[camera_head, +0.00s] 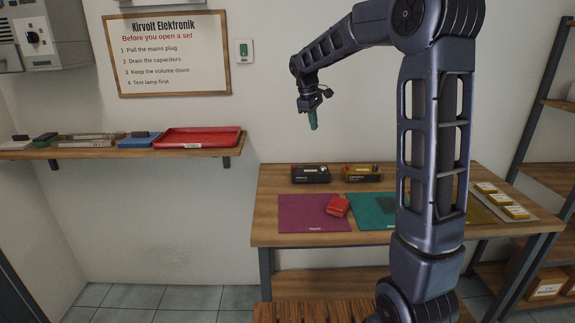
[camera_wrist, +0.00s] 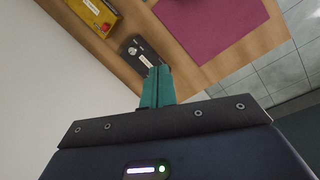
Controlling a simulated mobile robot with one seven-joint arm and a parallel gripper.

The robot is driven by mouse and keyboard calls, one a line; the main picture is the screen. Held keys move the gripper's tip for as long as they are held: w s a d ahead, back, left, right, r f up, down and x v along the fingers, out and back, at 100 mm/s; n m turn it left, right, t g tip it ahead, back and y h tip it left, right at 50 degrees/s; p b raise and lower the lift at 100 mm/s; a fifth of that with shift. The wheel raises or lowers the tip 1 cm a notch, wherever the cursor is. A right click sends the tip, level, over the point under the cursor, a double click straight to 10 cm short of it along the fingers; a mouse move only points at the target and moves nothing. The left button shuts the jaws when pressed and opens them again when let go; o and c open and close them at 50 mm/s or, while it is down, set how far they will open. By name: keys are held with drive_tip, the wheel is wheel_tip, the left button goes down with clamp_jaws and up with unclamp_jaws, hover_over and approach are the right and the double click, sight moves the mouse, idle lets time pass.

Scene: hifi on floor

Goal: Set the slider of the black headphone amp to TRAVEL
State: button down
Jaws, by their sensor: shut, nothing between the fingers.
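The black headphone amp (camera_head: 310,174) sits at the back of the wooden table, behind the purple mat. It also shows in the wrist view (camera_wrist: 138,50), partly hidden behind my fingertips. A pale label and a knob show on it, but its slider position is too small to read. My gripper (camera_head: 313,121) hangs in the air above the back of the table, well clear of the amp. Its teal fingers (camera_wrist: 158,75) are together, pointing down, with nothing between them.
A yellow device (camera_head: 361,173) stands right of the black amp. A purple mat (camera_head: 300,215) and a teal mat (camera_head: 358,222) lie in front, with a red object (camera_head: 338,206) between them. A wall shelf (camera_head: 200,153) at left holds a red tray (camera_head: 197,138).

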sight(295, 168)
drive_tip(key=w+a+f+n+g+h, duration=0.1)
drive_tip(key=w+a+f+n, duration=0.5)
drive_tip(key=w+a+f, duration=0.8)
drive_tip(key=a+h, duration=0.1)
drive_tip(key=a, duration=0.1)
drive_tip(key=shift+w+a, duration=0.2)
drive_tip(key=shift+a, duration=0.15)
drive_tip(key=shift+f, duration=0.1)
drive_tip(key=x, duration=0.9)
drive_tip(key=shift+d+f, duration=0.1)
drive_tip(key=shift+f, duration=0.15)
drive_tip(key=d, duration=0.3)
drive_tip(key=shift+f, duration=0.2)
drive_tip(key=shift+d, duration=0.6)
